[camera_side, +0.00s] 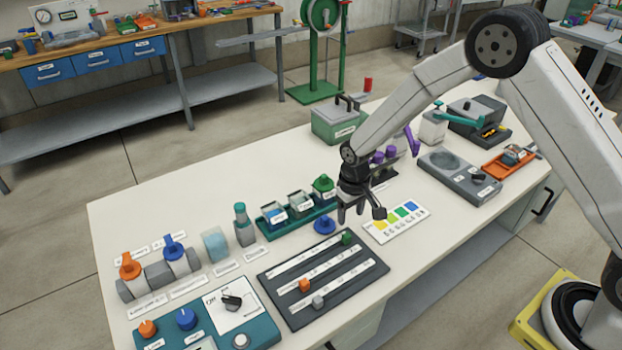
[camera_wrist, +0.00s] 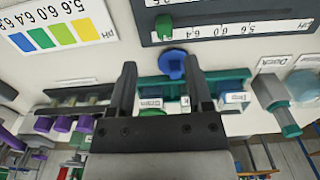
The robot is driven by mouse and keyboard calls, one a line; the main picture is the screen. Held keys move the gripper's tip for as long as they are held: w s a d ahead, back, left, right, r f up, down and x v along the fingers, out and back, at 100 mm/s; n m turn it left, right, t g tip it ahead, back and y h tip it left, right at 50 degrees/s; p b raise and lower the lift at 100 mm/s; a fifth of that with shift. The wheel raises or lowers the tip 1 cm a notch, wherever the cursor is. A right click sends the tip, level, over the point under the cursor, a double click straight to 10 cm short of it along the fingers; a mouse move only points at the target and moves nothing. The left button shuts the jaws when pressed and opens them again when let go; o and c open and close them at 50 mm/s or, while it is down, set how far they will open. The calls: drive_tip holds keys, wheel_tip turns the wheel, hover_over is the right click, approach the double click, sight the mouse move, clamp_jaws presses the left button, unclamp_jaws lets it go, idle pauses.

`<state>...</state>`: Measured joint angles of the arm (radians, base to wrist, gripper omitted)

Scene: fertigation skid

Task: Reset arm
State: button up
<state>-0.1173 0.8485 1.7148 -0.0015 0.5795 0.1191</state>
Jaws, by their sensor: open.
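My gripper (camera_side: 361,214) hangs above the white bench, over the area between the slider panel and the pH colour card. In the wrist view my gripper (camera_wrist: 160,75) shows two dark fingers spread apart with nothing between them. A blue round knob or cap (camera_side: 325,224) lies below and to the left of the gripper in the side view. It also shows between and beyond the fingers in the wrist view (camera_wrist: 172,65). The pH colour card (camera_side: 397,221) lies flat, right of the gripper.
The slider panel (camera_side: 335,306) has green, orange and grey sliders. A green rack (camera_side: 262,227) holds small containers. Orange and blue valves (camera_side: 130,267) stand at the left. A teal control box (camera_side: 181,322) is at the front left. A grey scale-like device (camera_side: 440,186) is at the right. Bare benchtop lies back left.

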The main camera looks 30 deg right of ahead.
drive_tip(key=shift+r, duration=0.35)
drive_tip(key=shift+r, duration=0.1)
drive_tip(key=shift+s+d+r, duration=0.15)
drive_tip(key=shift+s+r, duration=0.05)
drive_tip(key=shift+r, duration=0.05)
drive_tip(key=s+d+r+t, duration=0.1)
drive_tip(key=s+d+r, duration=0.1)
drive_tip(key=s+r, duration=0.4)
drive_tip(key=s+d+r+t, duration=0.1)
drive_tip(key=s+d+r, duration=0.2)
drive_tip(key=s, duration=0.9)
wheel_tip(320, 180, up, 3)
drive_tip(key=shift+t, duration=0.3)
